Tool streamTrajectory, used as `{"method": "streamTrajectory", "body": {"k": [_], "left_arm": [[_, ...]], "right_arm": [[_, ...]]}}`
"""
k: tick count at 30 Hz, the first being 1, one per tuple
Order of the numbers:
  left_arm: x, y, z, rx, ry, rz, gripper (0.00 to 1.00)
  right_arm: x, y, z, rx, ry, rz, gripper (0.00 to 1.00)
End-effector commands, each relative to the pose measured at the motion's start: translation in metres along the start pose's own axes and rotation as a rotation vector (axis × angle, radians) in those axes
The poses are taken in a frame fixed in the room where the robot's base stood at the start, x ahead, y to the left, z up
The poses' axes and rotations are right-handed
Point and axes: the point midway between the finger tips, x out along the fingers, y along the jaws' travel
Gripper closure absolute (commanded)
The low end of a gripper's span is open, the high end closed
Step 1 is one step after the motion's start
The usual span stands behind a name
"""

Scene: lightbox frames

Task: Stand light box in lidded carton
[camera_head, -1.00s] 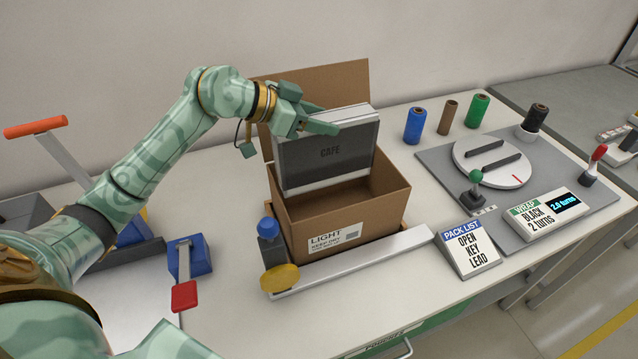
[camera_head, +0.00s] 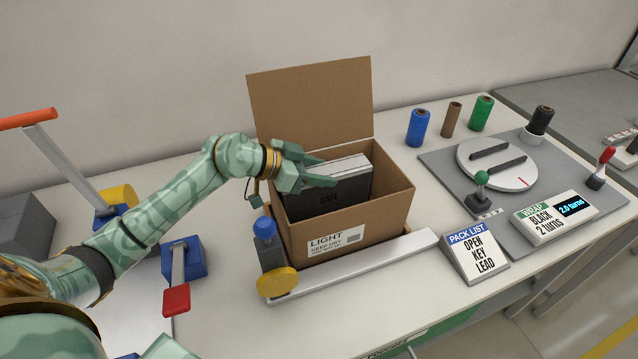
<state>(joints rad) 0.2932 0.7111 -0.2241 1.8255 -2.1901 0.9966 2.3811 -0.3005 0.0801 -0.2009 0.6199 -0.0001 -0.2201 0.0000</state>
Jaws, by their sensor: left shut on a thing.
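The light box (camera_head: 345,190), a dark flat panel marked CAFE with a pale frame, stands upright inside the carton, its lower part hidden by the front wall. The brown carton (camera_head: 375,213) has its lid (camera_head: 312,100) raised at the back and a white LIGHT label on its front. My left gripper (camera_head: 318,178) is shut on the light box's upper left part, just above the carton's left side. My right gripper is not in view.
A grey rail (camera_head: 355,265) runs along the carton's front, with a blue-topped post (camera_head: 266,240) and yellow knob (camera_head: 278,282) at its left end. A pack list sign (camera_head: 474,250), wrap turntable (camera_head: 497,163) and several film rolls stand right.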

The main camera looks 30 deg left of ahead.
Motion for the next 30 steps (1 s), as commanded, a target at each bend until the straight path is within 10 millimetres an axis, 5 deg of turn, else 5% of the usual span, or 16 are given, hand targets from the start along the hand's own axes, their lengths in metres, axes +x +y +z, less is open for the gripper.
{"method": "streamTrajectory", "body": {"k": [4,15,16,18,30], "left_arm": [[0.014,0.000,0.026,-0.002,-0.001,0.001,1.00],[0.015,0.000,0.027,0.000,0.002,0.000,1.00],[0.016,0.000,0.029,-0.001,0.000,0.001,0.52],[0.016,0.000,0.029,0.000,0.000,0.001,0.33],[0.006,0.000,0.027,-0.001,-0.002,0.000,0.33]], "right_arm": [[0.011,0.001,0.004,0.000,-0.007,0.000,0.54],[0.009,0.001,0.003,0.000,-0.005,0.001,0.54],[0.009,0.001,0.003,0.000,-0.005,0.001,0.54],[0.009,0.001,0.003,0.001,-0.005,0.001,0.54],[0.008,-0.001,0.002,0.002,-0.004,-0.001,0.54]]}}
